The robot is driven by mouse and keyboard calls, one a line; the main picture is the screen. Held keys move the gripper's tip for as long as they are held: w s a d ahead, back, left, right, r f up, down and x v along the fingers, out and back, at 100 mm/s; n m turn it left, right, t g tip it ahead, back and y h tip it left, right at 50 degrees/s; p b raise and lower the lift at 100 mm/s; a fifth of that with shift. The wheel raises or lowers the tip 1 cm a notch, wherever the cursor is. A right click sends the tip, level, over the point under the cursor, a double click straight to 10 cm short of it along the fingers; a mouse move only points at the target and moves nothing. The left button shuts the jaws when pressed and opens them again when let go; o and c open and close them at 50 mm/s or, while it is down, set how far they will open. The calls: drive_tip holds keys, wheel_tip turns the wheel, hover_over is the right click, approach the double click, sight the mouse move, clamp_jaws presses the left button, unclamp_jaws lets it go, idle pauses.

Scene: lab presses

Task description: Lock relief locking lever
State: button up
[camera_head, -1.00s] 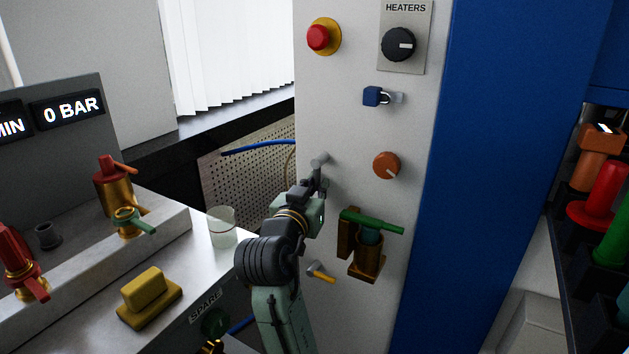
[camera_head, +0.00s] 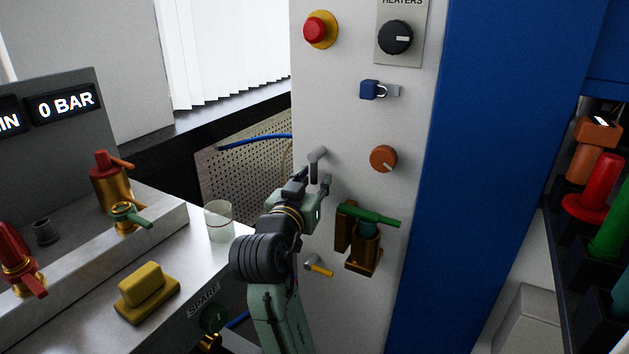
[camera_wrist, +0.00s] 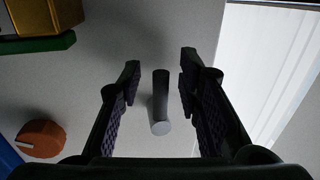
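A grey cylindrical lever (camera_head: 316,158) sticks out of the white panel; no label names it, so I take it as the locking lever. In the wrist view this lever (camera_wrist: 160,103) stands between the two dark fingers of my gripper (camera_wrist: 160,72), with a gap on each side. The gripper is open and holds nothing. In the head view my gripper (camera_head: 312,180) is at the panel, just below the lever's round end. The lever's base is partly hidden by the gripper there.
A glass beaker (camera_head: 219,222) stands left on the bench.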

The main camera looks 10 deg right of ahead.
drive_tip(key=v, duration=0.6)
drive_tip(key=shift+s, duration=0.35)
drive_tip(key=shift+a, duration=0.2)
